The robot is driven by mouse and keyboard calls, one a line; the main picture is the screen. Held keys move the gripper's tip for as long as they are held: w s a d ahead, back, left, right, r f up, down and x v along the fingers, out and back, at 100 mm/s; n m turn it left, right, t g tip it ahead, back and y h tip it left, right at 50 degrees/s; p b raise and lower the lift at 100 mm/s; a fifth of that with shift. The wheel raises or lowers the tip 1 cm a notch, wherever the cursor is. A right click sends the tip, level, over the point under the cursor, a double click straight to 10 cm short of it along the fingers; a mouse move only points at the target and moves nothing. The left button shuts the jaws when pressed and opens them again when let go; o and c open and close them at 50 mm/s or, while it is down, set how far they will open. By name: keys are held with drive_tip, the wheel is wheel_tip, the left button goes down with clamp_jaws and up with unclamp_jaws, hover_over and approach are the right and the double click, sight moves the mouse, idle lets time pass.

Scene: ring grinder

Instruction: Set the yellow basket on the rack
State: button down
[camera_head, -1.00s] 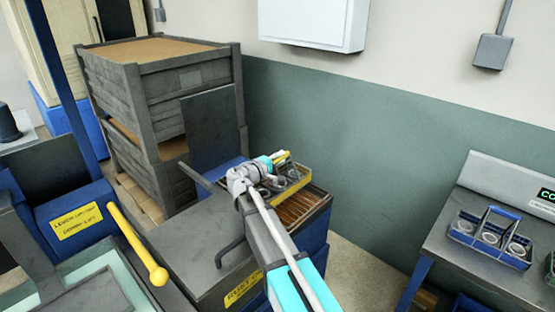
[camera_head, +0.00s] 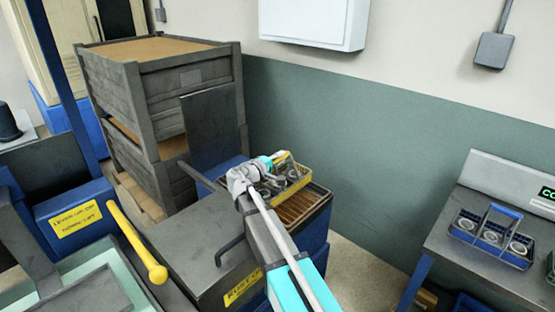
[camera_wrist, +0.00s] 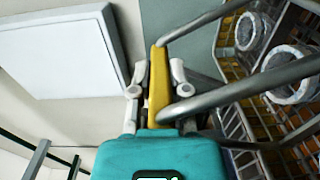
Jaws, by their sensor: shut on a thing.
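The yellow basket (camera_head: 304,172) is a wire carrier with a yellow handle and metal rings inside. It is over the slatted brown rack (camera_head: 303,208) on the blue-sided station; whether it touches the slats is hard to tell. My gripper (camera_head: 279,158) is at its handle, at the far end of my arm. In the wrist view my gripper (camera_wrist: 158,82) is shut on the yellow handle bar (camera_wrist: 158,85). Two shiny rings (camera_wrist: 290,75) and the wire mesh show at the right there. My wrist and arm hide part of the basket.
A dark upright panel (camera_head: 213,125) and stacked wooden crates (camera_head: 160,90) stand behind and left. A grey cabinet top (camera_head: 195,235) with a bent lever is at the near left. A blue basket (camera_head: 491,238) sits on the right bench. Open floor lies between.

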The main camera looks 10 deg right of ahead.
drive_tip(key=shift+f, duration=0.1)
drive_tip(key=c, duration=0.5)
unclamp_jaws()
drive_tip(key=shift+c, duration=0.2)
drive_tip(key=shift+s, duration=0.1)
drive_tip(key=shift+v, duration=5.95)
drive_tip(key=shift+f, duration=0.15)
